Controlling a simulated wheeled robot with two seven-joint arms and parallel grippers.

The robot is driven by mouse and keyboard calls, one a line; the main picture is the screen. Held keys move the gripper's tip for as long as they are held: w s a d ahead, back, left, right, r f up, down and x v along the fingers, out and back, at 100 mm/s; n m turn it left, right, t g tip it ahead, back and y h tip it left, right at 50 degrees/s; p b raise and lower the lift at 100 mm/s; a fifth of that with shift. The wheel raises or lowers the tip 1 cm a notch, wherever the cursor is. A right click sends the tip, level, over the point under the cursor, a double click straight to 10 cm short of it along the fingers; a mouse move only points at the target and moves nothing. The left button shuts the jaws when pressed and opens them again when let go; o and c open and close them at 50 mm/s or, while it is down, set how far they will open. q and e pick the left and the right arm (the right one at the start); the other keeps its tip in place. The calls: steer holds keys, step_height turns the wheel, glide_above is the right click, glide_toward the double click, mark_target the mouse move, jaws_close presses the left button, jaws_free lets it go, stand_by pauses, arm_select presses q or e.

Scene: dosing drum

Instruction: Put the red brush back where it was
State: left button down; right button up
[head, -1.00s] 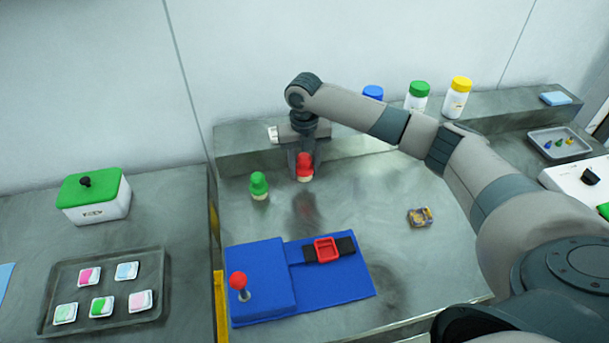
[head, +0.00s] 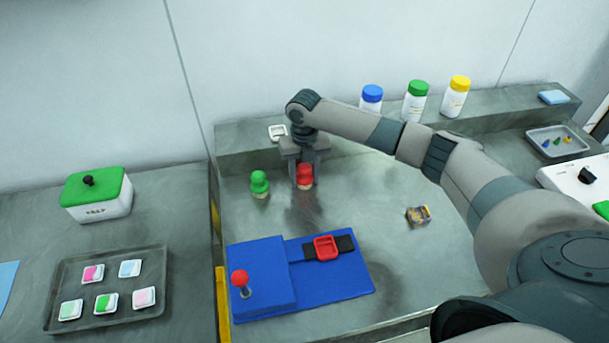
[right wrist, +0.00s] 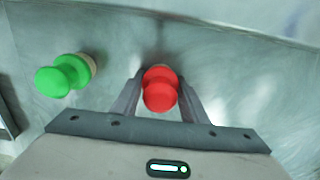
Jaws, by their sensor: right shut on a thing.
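The red brush (head: 304,174) is upright on the bench at the foot of the raised back ledge. It also shows in the right wrist view (right wrist: 160,92), between the two fingers. My right gripper (head: 304,172) comes down from above and is shut on the red brush. In the right wrist view the fingers (right wrist: 160,95) stand on both sides of its head. I cannot tell whether the brush's base touches the bench. My left gripper is not in view.
A green brush (head: 259,184) stands close on the left, apart from the red one. A blue fixture (head: 330,282) with a red-knobbed lever lies in front. Several capped bottles (head: 416,102) stand on the ledge (head: 500,110). A small patterned block (head: 418,215) lies to the right.

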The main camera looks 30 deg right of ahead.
steer(key=shift+f, duration=0.15)
steer(key=o, duration=1.1)
steer(key=shift+r, duration=0.2)
steer(key=shift+r+b, duration=0.3)
steer(key=shift+r, duration=0.25)
step_height(320, 180, up, 10)
steer(key=b, duration=0.3)
steer(key=shift+r, duration=0.45)
steer(key=shift+f, duration=0.1)
